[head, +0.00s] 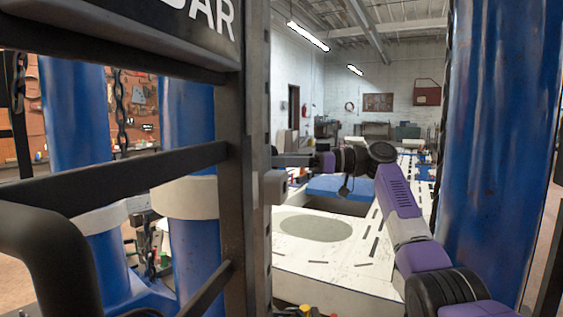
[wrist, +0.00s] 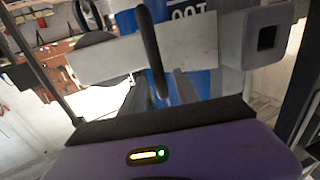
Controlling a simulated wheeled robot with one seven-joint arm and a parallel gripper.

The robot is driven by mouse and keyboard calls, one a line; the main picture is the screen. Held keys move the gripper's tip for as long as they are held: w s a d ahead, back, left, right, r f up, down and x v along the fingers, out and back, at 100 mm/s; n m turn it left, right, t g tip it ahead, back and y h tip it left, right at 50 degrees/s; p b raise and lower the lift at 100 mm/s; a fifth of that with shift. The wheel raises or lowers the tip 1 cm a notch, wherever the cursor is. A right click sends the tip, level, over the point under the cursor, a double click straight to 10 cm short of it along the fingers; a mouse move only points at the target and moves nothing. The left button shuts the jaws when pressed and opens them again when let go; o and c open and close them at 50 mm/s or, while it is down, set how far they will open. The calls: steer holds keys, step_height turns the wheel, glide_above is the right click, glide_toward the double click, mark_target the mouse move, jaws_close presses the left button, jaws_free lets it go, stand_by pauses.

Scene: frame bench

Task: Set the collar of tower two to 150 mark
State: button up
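In the head view, two blue towers stand behind a black frame at left, each with a pale grey collar; the nearer collar is here (head: 184,197) and the farther one here (head: 95,222). I cannot tell which is tower two. The wrist view shows a grey collar (wrist: 110,62) across a blue tower (wrist: 190,20), with white figures resembling 100 beside it. A dark curved handle (wrist: 148,45) crosses the collar. My gripper (wrist: 160,92) has its fingers apart, with the handle's end appearing between them. Its fingertips are partly hidden in the head view (head: 283,160).
A black post and bars (head: 256,130) stand close by my gripper. Another large blue column (head: 497,130) stands at right beside my arm. A white slotted bench (head: 345,262) lies below. A grey block with a square hole (wrist: 267,37) adjoins the collar.

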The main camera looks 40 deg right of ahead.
jaws_close()
stand_by(1.4)
